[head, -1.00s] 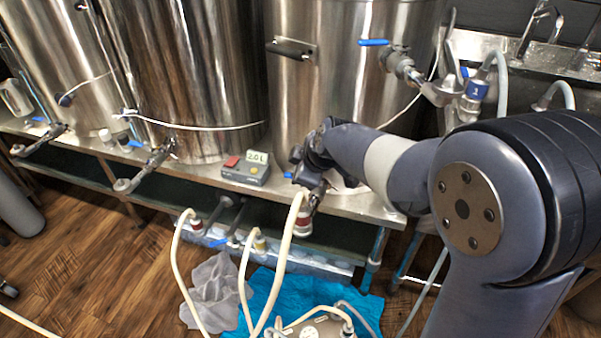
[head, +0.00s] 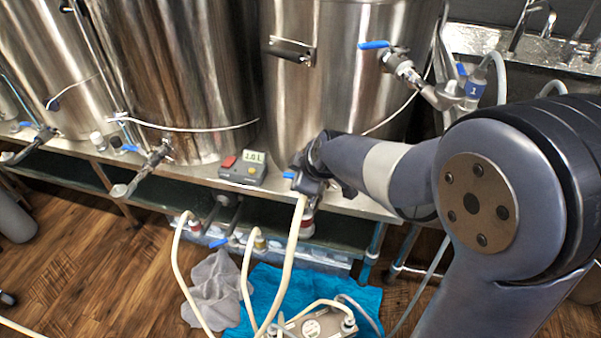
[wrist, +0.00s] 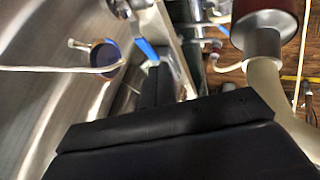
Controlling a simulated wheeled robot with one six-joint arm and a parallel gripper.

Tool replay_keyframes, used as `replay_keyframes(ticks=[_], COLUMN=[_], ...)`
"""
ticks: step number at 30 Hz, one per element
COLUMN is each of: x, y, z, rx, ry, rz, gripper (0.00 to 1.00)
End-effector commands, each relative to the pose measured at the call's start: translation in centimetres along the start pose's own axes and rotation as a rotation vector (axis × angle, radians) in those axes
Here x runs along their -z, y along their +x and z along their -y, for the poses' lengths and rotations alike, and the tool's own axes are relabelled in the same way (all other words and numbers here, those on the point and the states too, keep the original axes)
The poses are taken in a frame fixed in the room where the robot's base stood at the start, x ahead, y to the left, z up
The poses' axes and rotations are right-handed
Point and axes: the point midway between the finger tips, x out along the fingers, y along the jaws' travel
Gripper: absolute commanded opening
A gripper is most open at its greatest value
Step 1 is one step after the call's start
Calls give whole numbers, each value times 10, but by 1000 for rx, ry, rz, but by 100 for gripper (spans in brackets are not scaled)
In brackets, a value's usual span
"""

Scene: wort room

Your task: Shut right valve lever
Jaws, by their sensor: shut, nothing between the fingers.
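The right kettle (head: 335,105) has a low valve at its front with a small blue lever (head: 289,175), just left of my gripper (head: 303,188) in the head view. In the wrist view a blue lever (wrist: 147,50) shows just beyond my dark fingers (wrist: 158,85). My gripper is shut and empty, close to the lever; whether they touch I cannot tell. My gripper and wrist hide most of the valve body. A second blue lever (head: 374,44) sits higher on the same kettle, lying roughly level.
A cream hose (head: 290,250) hangs below my gripper, and a red fitting (wrist: 265,15) is close on the right in the wrist view. A control box (head: 243,168) stands on the bench left of it. A pump (head: 318,325) sits on a blue cloth (head: 262,285) below.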

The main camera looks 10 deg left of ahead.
Motion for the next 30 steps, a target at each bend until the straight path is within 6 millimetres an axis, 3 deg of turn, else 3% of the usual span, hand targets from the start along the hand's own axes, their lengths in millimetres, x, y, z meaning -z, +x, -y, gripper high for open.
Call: replay_keyframes(ticks=[6,12,30], x=[-1,0,0], y=[39,58,68], z=[2,1,-5], rx=[4,2,-1], ry=[0,-1,0], rz=[1,1,-2], gripper=[0,0,0])
